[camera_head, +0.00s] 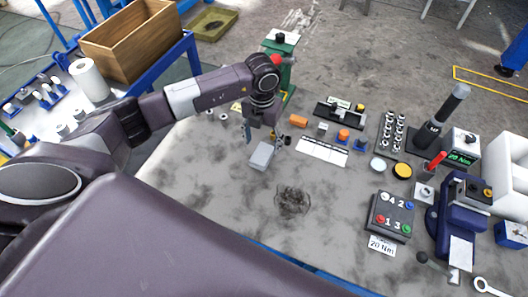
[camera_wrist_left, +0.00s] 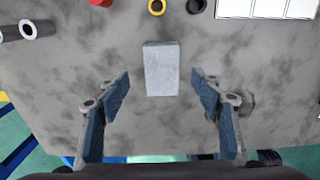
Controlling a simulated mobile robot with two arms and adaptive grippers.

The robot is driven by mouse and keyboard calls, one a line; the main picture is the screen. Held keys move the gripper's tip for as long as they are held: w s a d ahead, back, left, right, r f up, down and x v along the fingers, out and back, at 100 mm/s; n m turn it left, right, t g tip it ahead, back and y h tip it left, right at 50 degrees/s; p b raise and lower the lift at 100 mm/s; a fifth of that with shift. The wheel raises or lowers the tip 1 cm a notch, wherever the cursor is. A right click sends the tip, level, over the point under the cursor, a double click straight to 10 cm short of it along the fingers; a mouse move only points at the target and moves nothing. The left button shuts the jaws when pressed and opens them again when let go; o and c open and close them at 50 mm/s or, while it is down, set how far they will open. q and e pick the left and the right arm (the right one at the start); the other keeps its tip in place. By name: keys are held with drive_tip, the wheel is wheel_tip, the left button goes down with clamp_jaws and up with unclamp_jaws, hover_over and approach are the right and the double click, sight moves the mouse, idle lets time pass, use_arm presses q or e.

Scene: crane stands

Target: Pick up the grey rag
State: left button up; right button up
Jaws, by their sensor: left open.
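A dark grey crumpled patch (camera_head: 292,200), which looks like the grey rag, lies on the mottled grey table (camera_head: 215,205) in the head view. Its colour nearly blends with the tabletop. In the left wrist view a dark patch (camera_wrist_left: 246,104) shows partly behind the right finger. My left gripper (camera_head: 263,138) is open and empty, pointing down above the table, up and left of the patch in the head view. In the left wrist view my left gripper (camera_wrist_left: 160,84) has its fingers wide apart, with a light grey block between and beyond them. My right gripper is not seen.
The light grey block (camera_head: 262,155) lies just below my left gripper; it also shows in the left wrist view (camera_wrist_left: 161,68). A white tray (camera_head: 322,151), a button box (camera_head: 391,215) and a green stand (camera_head: 283,75) are nearby. The table around the patch is clear.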

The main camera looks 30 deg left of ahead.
sight(263, 154)
use_arm(q)
drive_tip(key=f, duration=0.1)
drive_tip(key=f+p, duration=0.1)
drive_tip(key=f, duration=0.1)
drive_tip(key=shift+s+d+f, duration=0.15)
drive_tip(key=shift+s+f, duration=0.15)
drive_tip(key=shift+s, duration=0.1)
drive_tip(key=shift+w+f, duration=0.15)
drive_tip(key=shift+f, duration=0.75)
drive_tip(key=c, duration=1.2)
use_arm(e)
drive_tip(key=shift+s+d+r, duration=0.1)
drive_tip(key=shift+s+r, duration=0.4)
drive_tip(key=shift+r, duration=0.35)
use_arm(q)
drive_tip(key=shift+r, duration=0.1)
drive_tip(key=shift+r, duration=0.55)
wheel_tip(263, 154, up, 19)
drive_tip(key=shift+f+b, duration=0.1)
drive_tip(key=shift+b, duration=1.1)
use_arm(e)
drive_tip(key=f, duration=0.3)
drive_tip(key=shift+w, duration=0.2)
